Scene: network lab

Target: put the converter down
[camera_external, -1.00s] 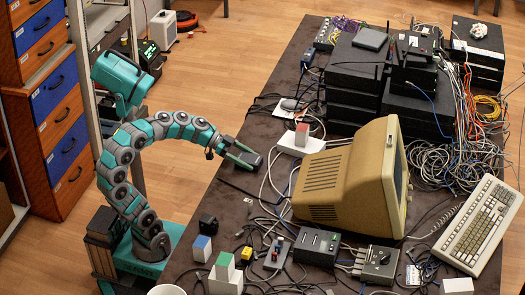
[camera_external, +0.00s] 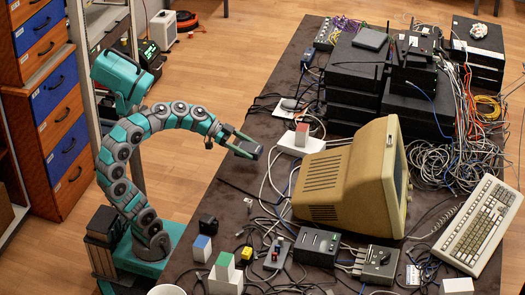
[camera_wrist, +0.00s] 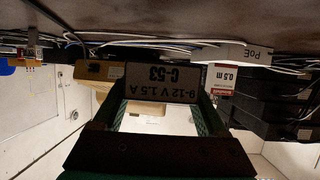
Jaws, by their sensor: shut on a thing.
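The converter is a small dark block in my gripper (camera_external: 250,146). In the wrist view, which is upside down, the converter (camera_wrist: 164,83) shows a label reading "9-12 V 1.5 A C-53" and sits between the two green fingers. My gripper is shut on it. In the external view the gripper and converter are over the left part of the dark table (camera_external: 232,192), left of the white box with a red top. The exact gap between converter and table is hard to tell.
A white box with a red top (camera_external: 301,140) and the beige monitor (camera_external: 340,182) stand to the right. Cables, small coloured blocks (camera_external: 224,268) and a black switch box (camera_external: 316,245) crowd the front. Stacked black boxes (camera_external: 362,75) stand behind. The table's left strip is mostly clear.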

